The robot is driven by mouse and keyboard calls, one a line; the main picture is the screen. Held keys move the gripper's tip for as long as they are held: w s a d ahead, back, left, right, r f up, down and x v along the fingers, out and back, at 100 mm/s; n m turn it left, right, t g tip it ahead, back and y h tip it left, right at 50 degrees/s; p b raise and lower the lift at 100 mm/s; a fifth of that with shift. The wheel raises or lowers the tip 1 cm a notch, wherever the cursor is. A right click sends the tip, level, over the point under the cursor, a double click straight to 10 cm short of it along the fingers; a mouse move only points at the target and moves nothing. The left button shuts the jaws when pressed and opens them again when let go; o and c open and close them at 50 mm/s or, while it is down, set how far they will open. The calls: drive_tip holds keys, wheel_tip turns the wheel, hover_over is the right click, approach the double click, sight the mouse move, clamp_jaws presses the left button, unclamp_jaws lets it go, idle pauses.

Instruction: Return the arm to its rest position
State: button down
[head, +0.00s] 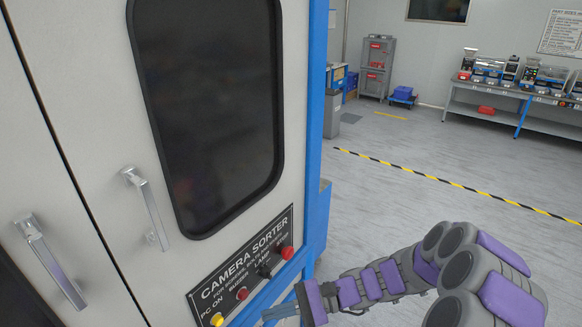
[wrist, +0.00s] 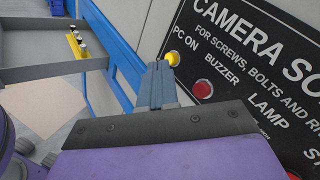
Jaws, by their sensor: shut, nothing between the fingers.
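My gripper (head: 268,315) is at the bottom of the head view, with its purple-grey arm reaching in from the right. It is in front of the lower part of the sorter's control panel (head: 236,285). In the wrist view my gripper (wrist: 160,68) has its grey fingers together with nothing between them. The fingertips appear close to the yellow button (wrist: 171,58) in that picture; I cannot tell whether they touch it. In the head view the yellow button (head: 217,320) is left of the fingers, apart from them.
The sorter cabinet (head: 95,120), with a dark window (head: 210,110) and metal handles, fills the left. A grey tray (wrist: 40,72) with small bolt-like pieces (wrist: 76,43) is at the wrist view's upper left. Open floor (head: 400,200) lies right, before a workbench (head: 490,93).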

drive_tip(key=s+r+n+g+h, duration=0.1)
drive_tip(key=s+r+n+h, duration=0.15)
drive_tip(key=s, duration=0.35)
drive_tip(key=s+r+n+g+h, duration=0.1)
drive_tip(key=s+r+n+h, duration=0.1)
drive_tip(key=s+n+h, duration=0.3)
drive_tip(key=s+d+r+t+h, duration=0.1)
drive_tip(key=s+d+t+h, duration=0.1)
drive_tip(key=s+d+h, duration=0.2)
drive_tip(key=s+d+r+n+t+h, duration=0.1)
drive_tip(key=s+d+h, duration=0.4)
drive_tip(key=d, duration=0.8)
drive_tip(key=s+t, duration=0.1)
drive_tip(key=s, duration=0.2)
